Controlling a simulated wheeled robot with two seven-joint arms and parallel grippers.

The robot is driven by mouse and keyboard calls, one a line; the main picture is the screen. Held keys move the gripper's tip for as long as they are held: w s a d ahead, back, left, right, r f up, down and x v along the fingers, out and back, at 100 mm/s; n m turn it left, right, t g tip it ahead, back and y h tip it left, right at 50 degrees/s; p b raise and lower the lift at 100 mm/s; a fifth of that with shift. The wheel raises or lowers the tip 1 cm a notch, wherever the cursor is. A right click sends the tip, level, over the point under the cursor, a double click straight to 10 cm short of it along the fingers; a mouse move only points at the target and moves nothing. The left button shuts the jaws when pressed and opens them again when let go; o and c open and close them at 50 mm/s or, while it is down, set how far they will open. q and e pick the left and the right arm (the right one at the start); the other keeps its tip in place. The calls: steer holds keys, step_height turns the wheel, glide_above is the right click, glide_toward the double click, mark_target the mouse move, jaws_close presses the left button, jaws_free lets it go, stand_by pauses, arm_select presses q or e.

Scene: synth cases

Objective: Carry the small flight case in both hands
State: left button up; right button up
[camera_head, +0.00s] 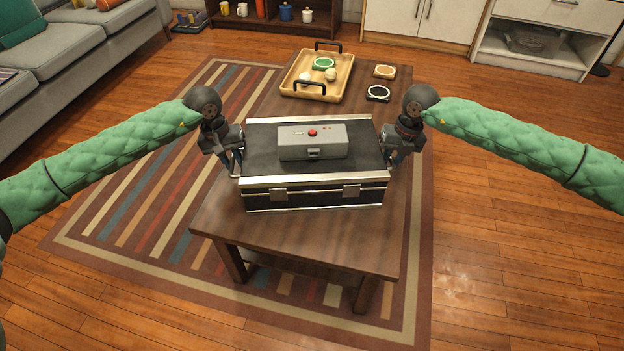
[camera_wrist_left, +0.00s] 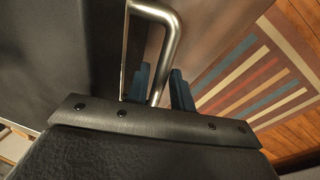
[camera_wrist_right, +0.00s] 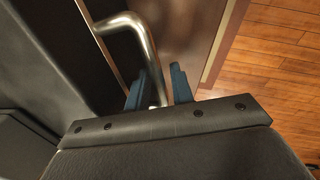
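The small flight case (camera_head: 315,195) is black with silver edges and two front latches. It sits level on the brown coffee table (camera_head: 300,245) in the head view. My left gripper (camera_head: 236,166) is at its left end and my right gripper (camera_head: 390,160) at its right end. In the left wrist view a metal handle (camera_wrist_left: 170,45) passes between the blue fingers (camera_wrist_left: 162,90), with a gap showing. In the right wrist view the other handle (camera_wrist_right: 148,45) lies between the fingers (camera_wrist_right: 163,88), nearer the left one. Both grippers look open around the handles.
A grey box (camera_head: 328,147) with a red button lies on the case lid. Behind it on the table are a wooden tray (camera_head: 345,75) with small items and two coasters (camera_head: 378,93). A striped rug (camera_head: 130,215) lies underneath. A sofa (camera_head: 75,50) stands left; floor is clear right.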

arm_select(q)
steer(key=shift+o, duration=0.6)
arm_select(e)
steer(key=shift+o, duration=0.6)
steer(key=shift+r, duration=0.1)
arm_select(q)
steer(key=shift+r, duration=0.1)
step_height(320, 180, up, 12)
steer(key=a, duration=0.2)
arm_select(e)
step_height(320, 180, up, 12)
steer(key=d, duration=0.2)
arm_select(q)
steer(key=shift+s+f, duration=0.1)
steer(key=shift+f, duration=0.1)
